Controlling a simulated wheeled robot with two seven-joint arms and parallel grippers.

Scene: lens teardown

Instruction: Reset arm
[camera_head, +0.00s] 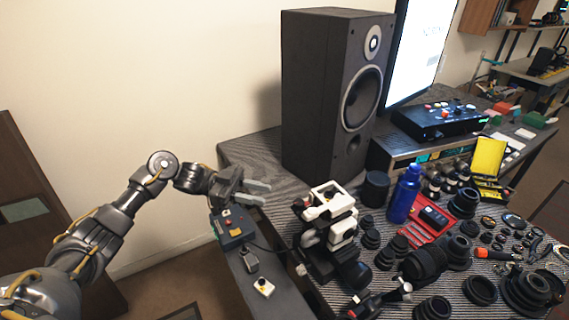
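My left arm (118,215) comes in from the left, and its gripper (267,194) is over the left end of the workbench, above a small dark control box (232,232) with coloured buttons. Its two pale fingers are apart with nothing seen between them. The gripper is left of a black and white device (328,215) and does not appear to touch it. I cannot make out my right gripper in this view.
A tall black speaker (312,100) stands behind the gripper. Right of it are a blue bottle (403,195), a red tray (428,228) and several black lens parts (424,263) crowding the striped bench top. Open space lies left of the bench, before the wall.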

